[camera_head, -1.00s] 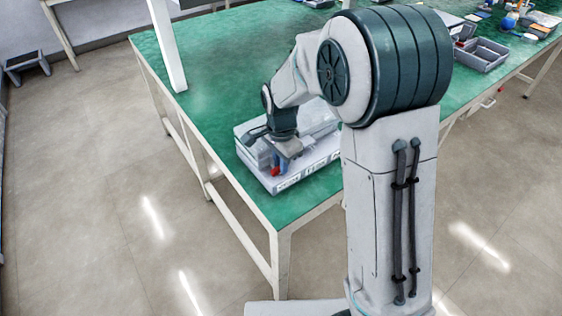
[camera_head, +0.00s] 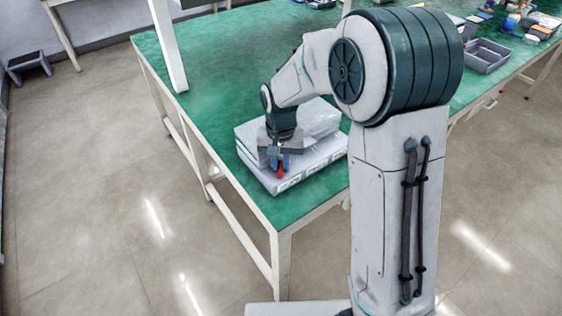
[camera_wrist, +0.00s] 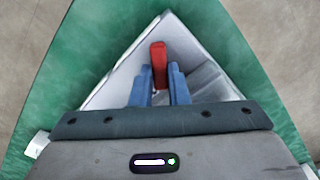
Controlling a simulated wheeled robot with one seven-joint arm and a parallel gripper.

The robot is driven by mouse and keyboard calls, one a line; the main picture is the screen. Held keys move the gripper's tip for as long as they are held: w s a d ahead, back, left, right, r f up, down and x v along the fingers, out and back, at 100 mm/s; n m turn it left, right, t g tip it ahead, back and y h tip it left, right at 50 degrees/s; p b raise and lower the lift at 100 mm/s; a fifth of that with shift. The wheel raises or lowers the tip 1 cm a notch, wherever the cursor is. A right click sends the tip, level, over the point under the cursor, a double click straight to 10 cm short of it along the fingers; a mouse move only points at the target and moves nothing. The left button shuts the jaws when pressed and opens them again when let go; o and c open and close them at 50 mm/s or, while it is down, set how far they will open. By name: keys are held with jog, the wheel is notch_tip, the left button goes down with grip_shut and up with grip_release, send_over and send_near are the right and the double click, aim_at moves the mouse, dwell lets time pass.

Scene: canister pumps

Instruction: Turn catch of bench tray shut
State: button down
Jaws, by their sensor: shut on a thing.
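The bench tray (camera_head: 309,172) is a pale grey, box-like tray near the corner of the green bench. Its catch (camera_wrist: 158,58) is a red lever, seen in the wrist view between the blue fingertips and reaching past them. My gripper (camera_wrist: 160,84) is shut on the catch. In the head view the red catch (camera_head: 281,172) shows low at the tray's near side, just below my gripper (camera_head: 279,164). My wrist and the gripper body hide part of the tray. The catch's pivot cannot be made out.
The green bench top (camera_head: 220,60) is clear to the left of and behind the tray. A white post (camera_head: 168,45) stands on the bench at the back left. A grey divided bin (camera_head: 485,55) and several small items sit far right. A grey step stool (camera_head: 28,65) stands on the floor.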

aim_at(279, 166)
jog(key=n, duration=0.4)
jog(key=shift+w+a+r, duration=0.1)
jog(key=shift+a+r, duration=0.05)
jog(key=shift+a+n+p, duration=0.1)
jog(key=shift+n+p, duration=0.25)
jog(key=shift+n, duration=1.55)
jog(key=c, duration=1.7)
grip_release()
notch_tip(279, 166, up, 14)
jog(key=shift+f+p, duration=0.1)
jog(key=shift+p, duration=0.2)
